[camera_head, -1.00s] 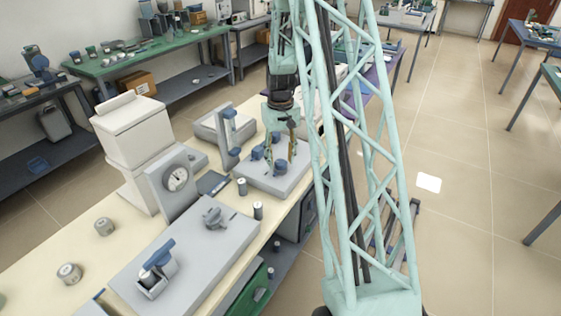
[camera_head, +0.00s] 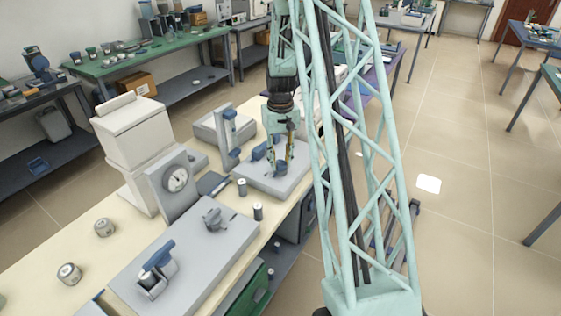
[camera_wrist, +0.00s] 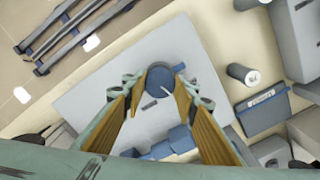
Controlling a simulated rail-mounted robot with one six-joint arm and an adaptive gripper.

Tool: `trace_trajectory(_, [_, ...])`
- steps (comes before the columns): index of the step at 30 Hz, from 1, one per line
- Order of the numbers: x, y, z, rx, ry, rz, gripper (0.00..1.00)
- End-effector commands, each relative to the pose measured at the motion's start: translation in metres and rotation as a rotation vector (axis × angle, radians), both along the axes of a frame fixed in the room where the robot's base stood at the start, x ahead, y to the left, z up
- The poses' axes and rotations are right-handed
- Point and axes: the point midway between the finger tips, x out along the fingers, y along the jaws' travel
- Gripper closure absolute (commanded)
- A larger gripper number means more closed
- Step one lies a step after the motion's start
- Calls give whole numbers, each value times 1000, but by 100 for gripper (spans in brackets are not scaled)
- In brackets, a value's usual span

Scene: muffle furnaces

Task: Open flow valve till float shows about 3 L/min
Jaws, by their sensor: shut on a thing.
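A round blue knob (camera_wrist: 161,80) with a pale pointer line sits on a light grey plate (camera_wrist: 85,100). My gripper (camera_wrist: 158,92) has its two yellow-lined fingers on either side of this knob and is shut on it. In the head view my gripper (camera_head: 281,168) reaches down to the plate, and its fingers partly cover the knob. Another blue part (camera_wrist: 172,143) lies between my fingers nearer the palm in the wrist view. An upright grey stand with a blue-tinted tube (camera_head: 229,128) stands left of the plate. The float and its reading are too small to make out.
Two small cylinders (camera_head: 258,211) stand in front of the plate. A gauge box (camera_head: 176,180), a white furnace (camera_head: 130,135) and a grey panel with a lever (camera_head: 158,258) are to the left. The bench edge runs close on the right.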

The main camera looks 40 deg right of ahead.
Motion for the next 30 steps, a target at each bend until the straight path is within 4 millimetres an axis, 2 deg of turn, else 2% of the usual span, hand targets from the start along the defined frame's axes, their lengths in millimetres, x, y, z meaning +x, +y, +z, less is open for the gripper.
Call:
trace_trajectory(12, [0, 0, 0, 1, -1, -184, 84])
trace_trajectory(24, [0, 0, 0, 1, -1, -213, 84])
trace_trajectory(25, [0, 0, 0, 1, -1, -213, 73])
trace_trajectory(30, [0, 0, 0, 1, -1, -213, 60])
